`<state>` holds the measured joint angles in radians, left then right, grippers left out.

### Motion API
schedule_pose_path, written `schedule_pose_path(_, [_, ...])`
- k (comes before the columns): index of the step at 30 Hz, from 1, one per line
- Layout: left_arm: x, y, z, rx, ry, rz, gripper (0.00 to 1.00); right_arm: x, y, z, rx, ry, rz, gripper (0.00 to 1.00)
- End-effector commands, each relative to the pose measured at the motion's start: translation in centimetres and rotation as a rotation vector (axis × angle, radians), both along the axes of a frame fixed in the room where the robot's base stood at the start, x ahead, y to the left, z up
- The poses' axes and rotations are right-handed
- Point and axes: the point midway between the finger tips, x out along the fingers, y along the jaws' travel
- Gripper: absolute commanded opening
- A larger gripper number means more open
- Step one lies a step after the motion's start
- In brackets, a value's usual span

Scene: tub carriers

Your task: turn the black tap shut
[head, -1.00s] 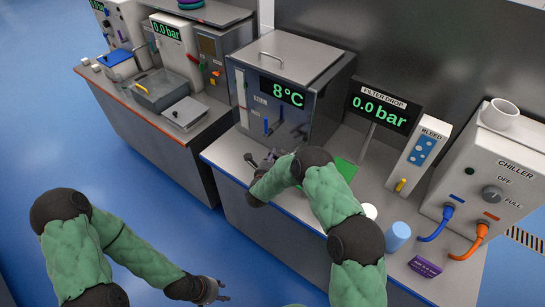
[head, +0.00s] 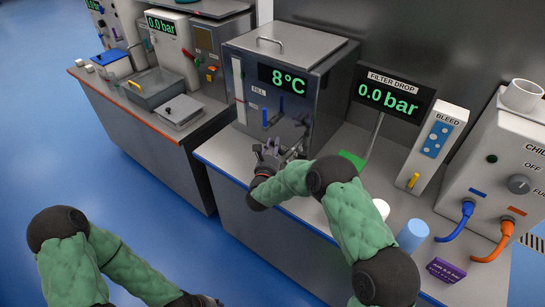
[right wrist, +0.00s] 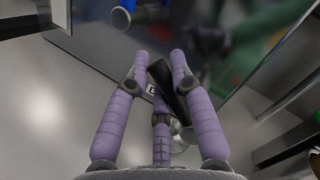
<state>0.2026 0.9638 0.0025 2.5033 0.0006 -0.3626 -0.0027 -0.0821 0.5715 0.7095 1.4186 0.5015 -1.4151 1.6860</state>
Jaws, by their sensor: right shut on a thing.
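The black tap (right wrist: 170,92) shows in the right wrist view as a dark, tilted lever between the purple fingers of my right gripper (right wrist: 160,68). The gripper is shut on it. In the head view my right gripper (head: 270,152) is at the lower front of the steel tank (head: 325,105) with the 8°C display. There the gripper and shadow hide the tap, and I cannot tell its angle. My left gripper (head: 205,301) is at the bottom edge of the head view, mostly cut off, far from the tank.
A blue handle (head: 265,118) is on the tank front. To the right are the filter drop display (head: 389,95), the bleed panel (head: 432,148) with a yellow lever, a blue cup (head: 412,236) and the chiller (head: 500,160). Another bench (head: 150,125) stands at the left.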

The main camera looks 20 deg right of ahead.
Motion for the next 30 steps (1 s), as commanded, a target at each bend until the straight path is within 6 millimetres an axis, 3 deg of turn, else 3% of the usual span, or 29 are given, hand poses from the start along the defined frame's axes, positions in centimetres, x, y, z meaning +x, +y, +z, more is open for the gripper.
schedule_pose_path(1, [0.0,0.0,-1.8,0.0,0.0,0.0,0.4,-0.1,-0.1,-0.6,0.023,-0.032,0.001,0.0])
schedule_pose_path(3, [0.0,0.0,-3.0,0.0,0.0,0.0,0.4,-0.3,-0.2,-0.3,0.057,-0.075,0.001,0.0])
schedule_pose_path(15, [0.0,0.0,-8.8,0.0,0.0,0.0,0.4,-1.3,-1.0,1.2,0.254,-0.325,0.0,0.0])
schedule_pose_path(30, [0.0,0.0,-9.8,0.0,0.0,0.0,0.4,-3.0,-2.3,2.5,0.504,-0.639,0.0,0.0])
